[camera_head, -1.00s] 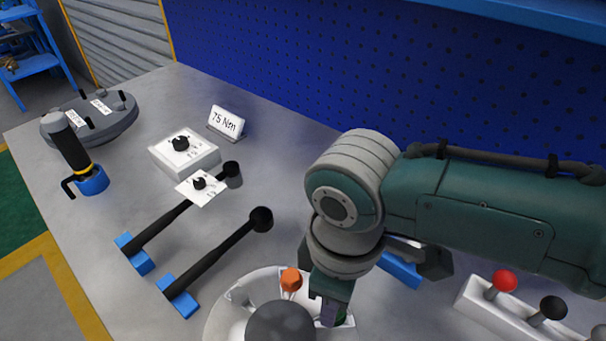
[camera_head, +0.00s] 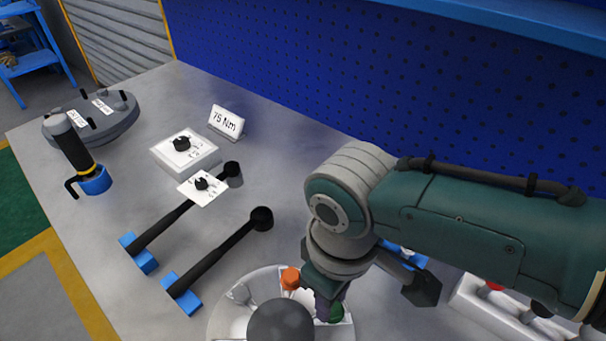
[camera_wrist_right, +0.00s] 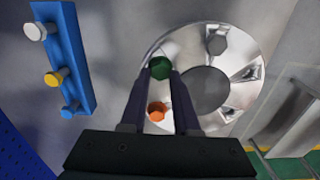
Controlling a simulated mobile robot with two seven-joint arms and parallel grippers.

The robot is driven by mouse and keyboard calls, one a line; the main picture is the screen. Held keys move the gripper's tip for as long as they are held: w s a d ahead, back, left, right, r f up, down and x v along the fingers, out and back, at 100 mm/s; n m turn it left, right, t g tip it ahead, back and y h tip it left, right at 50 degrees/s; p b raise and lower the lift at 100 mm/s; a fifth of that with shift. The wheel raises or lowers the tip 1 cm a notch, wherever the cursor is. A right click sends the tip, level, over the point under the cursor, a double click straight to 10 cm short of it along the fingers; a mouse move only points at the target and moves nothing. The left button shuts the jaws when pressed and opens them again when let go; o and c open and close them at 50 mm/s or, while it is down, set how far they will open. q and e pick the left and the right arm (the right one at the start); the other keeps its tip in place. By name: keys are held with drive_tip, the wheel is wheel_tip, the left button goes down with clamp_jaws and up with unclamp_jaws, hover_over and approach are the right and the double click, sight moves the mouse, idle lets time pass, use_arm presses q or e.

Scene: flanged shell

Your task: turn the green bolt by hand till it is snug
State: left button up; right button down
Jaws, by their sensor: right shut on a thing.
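The green bolt (camera_head: 336,313) sits at the right side of the pale flange ring (camera_head: 222,318) in the head view. It also shows as a green hex head (camera_wrist_right: 159,67) in the right wrist view. My right gripper (camera_wrist_right: 160,75) has its two fingers closed on either side of that head. In the head view my right gripper (camera_head: 324,300) points down at the ring, and its wrist partly hides the area behind. An orange bolt (camera_head: 290,278) stands in the ring beside the green one. My left gripper is not in view.
A grey dome (camera_head: 280,325) rises in the ring's centre. Two long black wrenches (camera_head: 220,250) with blue ends lie to the left. A 75 Nm sign (camera_head: 226,122) stands behind. A blue rack (camera_wrist_right: 68,55) holds bolts, and a white knob holder (camera_head: 490,310) is at right.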

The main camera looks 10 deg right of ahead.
drive_tip(key=shift+a+r, duration=0.1)
drive_tip(key=c, duration=0.6)
unclamp_jaws()
drive_tip(key=shift+c, duration=0.2)
wheel_tip(320, 180, up, 10)
drive_tip(key=p, duration=0.3)
